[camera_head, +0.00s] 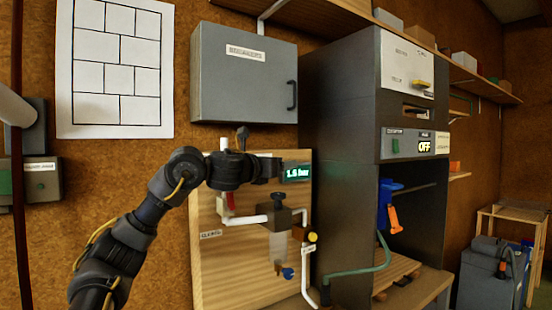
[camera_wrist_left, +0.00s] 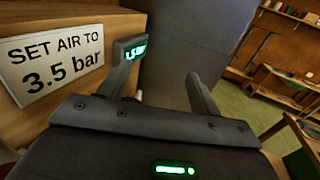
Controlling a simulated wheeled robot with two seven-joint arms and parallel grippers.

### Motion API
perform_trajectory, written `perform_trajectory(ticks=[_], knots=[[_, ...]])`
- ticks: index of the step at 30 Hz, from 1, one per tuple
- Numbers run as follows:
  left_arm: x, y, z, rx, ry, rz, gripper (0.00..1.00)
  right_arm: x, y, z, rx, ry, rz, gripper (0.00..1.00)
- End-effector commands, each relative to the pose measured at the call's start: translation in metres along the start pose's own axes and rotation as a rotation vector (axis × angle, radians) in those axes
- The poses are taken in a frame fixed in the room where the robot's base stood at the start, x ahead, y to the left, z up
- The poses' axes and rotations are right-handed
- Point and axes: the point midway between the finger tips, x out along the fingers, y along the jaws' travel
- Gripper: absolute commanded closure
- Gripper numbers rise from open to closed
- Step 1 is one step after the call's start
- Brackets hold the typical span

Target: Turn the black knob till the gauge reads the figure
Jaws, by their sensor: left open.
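The black knob (camera_head: 279,197) stands on top of the air regulator (camera_head: 280,217) on the wooden board. The gauge (camera_head: 296,172) is a small dark display with green figures above and right of the knob; it reads about 1.6 bar, the last digit being hard to read. My left gripper (camera_head: 268,170) is level with the gauge, just left of it and above the knob. In the left wrist view its two fingers (camera_wrist_left: 166,78) stand apart with nothing between them. The gauge also shows there (camera_wrist_left: 135,50), by the left finger. A sign (camera_wrist_left: 57,67) reads "SET AIR TO 3.5 bar".
A grey wall cabinet (camera_head: 244,75) hangs above the board (camera_head: 240,280). A tall dark machine (camera_head: 338,120) with an OFF display stands close on the right. A yellow knob (camera_head: 312,237) and a blue handle (camera_head: 288,273) sit below the black knob, with white pipes around them.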

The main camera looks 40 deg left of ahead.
Motion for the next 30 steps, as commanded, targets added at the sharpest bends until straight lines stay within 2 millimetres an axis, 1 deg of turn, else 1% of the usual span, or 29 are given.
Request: perform_trajectory(ticks=[1,6,12,18,26,29,30], knots=[[-0.011,-0.007,0.004,0.004,-0.008,-0.001,0.36,0.005,0.000,0.001,0.000,0.000,0.000,0.64],[-0.038,-0.026,0.019,0.003,-0.005,-0.002,0.36,0.009,0.001,0.001,0.000,0.000,0.001,0.64],[-0.058,-0.038,0.029,0.002,-0.001,0.000,0.36,0.012,0.001,0.001,-0.001,0.000,0.002,0.64],[-0.063,-0.042,0.032,0.001,0.000,0.001,0.36,0.012,0.002,0.001,-0.001,0.000,0.002,0.64],[-0.063,-0.042,0.031,0.001,0.002,0.001,0.36,0.012,0.002,0.001,-0.001,0.000,0.002,0.64],[-0.056,-0.050,0.023,-0.011,0.008,-0.011,0.36,0.012,0.002,0.001,-0.001,0.000,0.003,0.64],[-0.051,-0.057,0.015,-0.025,0.013,-0.022,0.36,0.012,0.002,0.001,-0.001,0.000,0.003,0.64]])
